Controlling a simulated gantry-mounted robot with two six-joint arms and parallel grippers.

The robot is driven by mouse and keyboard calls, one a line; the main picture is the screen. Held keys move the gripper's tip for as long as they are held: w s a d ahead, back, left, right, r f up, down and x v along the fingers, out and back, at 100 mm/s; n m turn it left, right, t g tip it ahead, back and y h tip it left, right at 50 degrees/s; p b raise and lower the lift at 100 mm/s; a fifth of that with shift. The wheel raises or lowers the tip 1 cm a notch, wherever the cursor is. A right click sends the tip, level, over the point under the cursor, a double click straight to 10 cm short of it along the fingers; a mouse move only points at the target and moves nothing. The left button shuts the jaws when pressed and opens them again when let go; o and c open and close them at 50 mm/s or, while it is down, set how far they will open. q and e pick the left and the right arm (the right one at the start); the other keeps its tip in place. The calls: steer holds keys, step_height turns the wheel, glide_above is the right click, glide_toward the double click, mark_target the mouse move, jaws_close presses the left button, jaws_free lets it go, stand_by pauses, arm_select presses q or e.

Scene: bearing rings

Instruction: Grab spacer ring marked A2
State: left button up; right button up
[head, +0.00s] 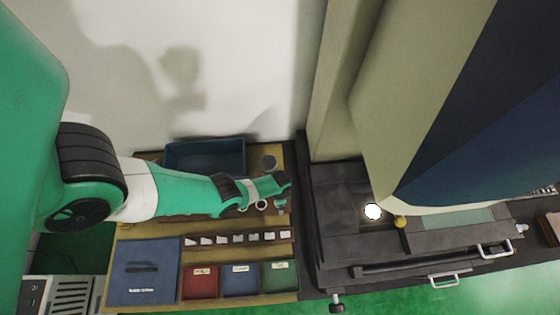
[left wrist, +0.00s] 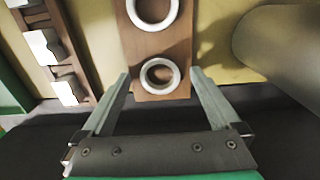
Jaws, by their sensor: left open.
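In the left wrist view, two white rings lie in a row on a brown wooden board: a near ring (left wrist: 160,75) at the board's end and a far ring (left wrist: 152,12) at the top edge. No A2 mark is readable on either. My left gripper (left wrist: 159,77) is open, its fingers on either side of the near ring and the board's end. Whether they are down at ring height I cannot tell. In the head view my left gripper (head: 281,206) is at the board's right end, beside a small pale ring (head: 261,205). My arm covers most of the board.
Red (head: 199,284), blue (head: 240,282) and green (head: 280,279) bins stand nearer, beside a blue box (head: 145,275). A dark machine (head: 340,190) stands right.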

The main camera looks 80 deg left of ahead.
arm_select(q)
steer(key=c, duration=1.5)
steer(key=shift+r, duration=0.15)
steer(key=shift+c, duration=0.2)
step_height(320, 180, up, 4)
steer(key=p, duration=0.4)
steer(key=shift+d+r, duration=0.1)
steer(key=shift+r, duration=0.05)
steer(key=d+r+p, duration=0.4)
steer(key=d, duration=0.3)
steer(key=w+d+r+p, duration=0.1)
steer(key=d+r+p, duration=0.3)
steer(key=d+p, duration=0.1)
steer(key=shift+w+d+r, duration=0.25)
steer(key=shift+d, duration=0.65)
